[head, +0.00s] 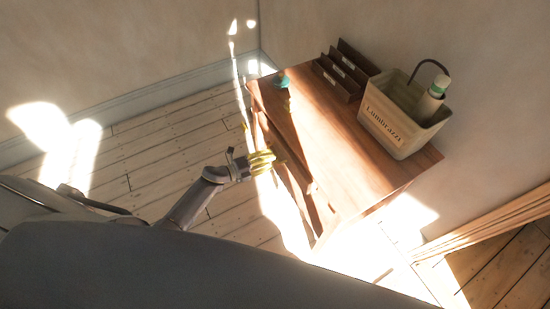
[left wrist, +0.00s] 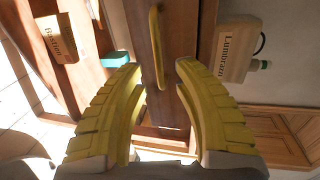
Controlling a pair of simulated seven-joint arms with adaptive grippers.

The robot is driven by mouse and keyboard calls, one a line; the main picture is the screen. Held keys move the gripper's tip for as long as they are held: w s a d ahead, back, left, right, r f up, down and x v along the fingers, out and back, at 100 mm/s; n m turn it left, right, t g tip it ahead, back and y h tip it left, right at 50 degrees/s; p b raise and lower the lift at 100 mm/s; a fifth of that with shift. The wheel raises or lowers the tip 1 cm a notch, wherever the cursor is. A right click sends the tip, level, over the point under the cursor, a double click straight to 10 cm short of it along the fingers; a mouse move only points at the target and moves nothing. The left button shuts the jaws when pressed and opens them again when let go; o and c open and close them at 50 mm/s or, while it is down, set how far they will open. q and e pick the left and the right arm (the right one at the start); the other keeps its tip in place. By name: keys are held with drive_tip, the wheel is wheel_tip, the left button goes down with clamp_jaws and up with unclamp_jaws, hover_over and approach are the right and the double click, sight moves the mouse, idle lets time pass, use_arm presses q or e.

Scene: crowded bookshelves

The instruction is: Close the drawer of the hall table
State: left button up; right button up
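The brown wooden hall table (head: 335,150) stands against the wall in the head view. Its drawer front (head: 296,172) is on the side facing my left arm; how far the drawer stands out is hard to tell. In the left wrist view the drawer front (left wrist: 184,100) carries a long brass handle (left wrist: 157,45). My left gripper (head: 272,161) has yellow fingers and is at the front of the table. In the left wrist view its fingers (left wrist: 162,67) are apart, with the end of the handle showing between the tips; contact is unclear. My right gripper is not in view.
A labelled basket (head: 393,130) holding a bottle (head: 431,100) and a dark letter rack (head: 344,72) stand on the tabletop. A small teal object (head: 282,81) is near the far left corner. A labelled box (left wrist: 55,38) shows in the left wrist view. Floor left of the table is clear.

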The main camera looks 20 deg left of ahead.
use_arm(q)
drive_tip(key=shift+x, duration=1.55)
clamp_jaws()
